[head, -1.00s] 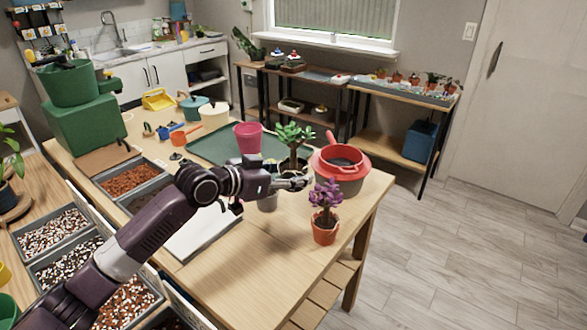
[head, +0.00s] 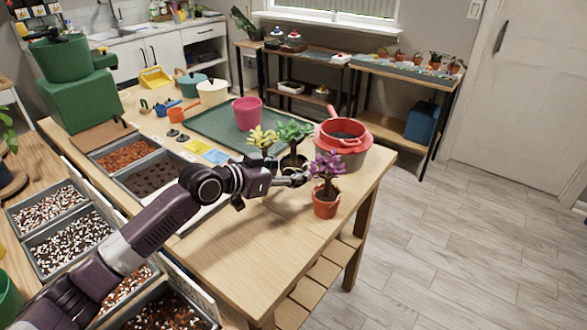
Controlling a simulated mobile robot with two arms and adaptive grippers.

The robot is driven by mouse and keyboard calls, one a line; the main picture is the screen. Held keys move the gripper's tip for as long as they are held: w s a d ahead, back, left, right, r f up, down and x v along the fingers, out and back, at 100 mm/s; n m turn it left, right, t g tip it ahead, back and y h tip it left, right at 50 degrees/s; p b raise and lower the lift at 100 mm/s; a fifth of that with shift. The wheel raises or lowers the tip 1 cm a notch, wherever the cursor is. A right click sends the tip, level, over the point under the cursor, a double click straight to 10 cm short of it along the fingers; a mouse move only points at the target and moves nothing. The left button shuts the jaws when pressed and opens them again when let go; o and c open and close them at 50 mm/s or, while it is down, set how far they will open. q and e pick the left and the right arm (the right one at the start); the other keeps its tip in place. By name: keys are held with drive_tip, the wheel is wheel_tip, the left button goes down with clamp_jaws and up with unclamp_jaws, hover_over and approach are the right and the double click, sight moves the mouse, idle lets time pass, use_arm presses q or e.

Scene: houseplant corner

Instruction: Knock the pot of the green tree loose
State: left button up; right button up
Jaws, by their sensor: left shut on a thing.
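The green tree (head: 294,132) shows in the head view, with leafy clumps on a brown trunk. My left gripper (head: 298,180) is shut at its lower part, in front of the trunk base. The gripper hides most of the tree's pot, so I cannot tell whether the jaws hold the pot's rim or wall, or whether the pot is loose. A purple tree (head: 327,164) in an orange pot (head: 325,205) stands just right of the fingertips. A yellow-leaved tree (head: 262,138) stands just left of the green one, its pot mostly hidden. My right gripper is not in view.
A red sieve (head: 343,130) on a grey pot stands behind right. A pink pot (head: 248,113) stands on the dark green mat (head: 212,130). Soil bins (head: 125,155) line the left edge. The table's front part (head: 255,245) is clear.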

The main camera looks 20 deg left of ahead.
sight(293, 196)
use_arm(q)
wheel_tip(293, 196, down, 5)
drive_tip(key=b, duration=0.3)
drive_tip(key=shift+r, duration=0.2)
drive_tip(key=shift+c, duration=0.3)
drive_tip(key=shift+r+p, duration=0.25)
drive_tip(key=shift+p, duration=0.2)
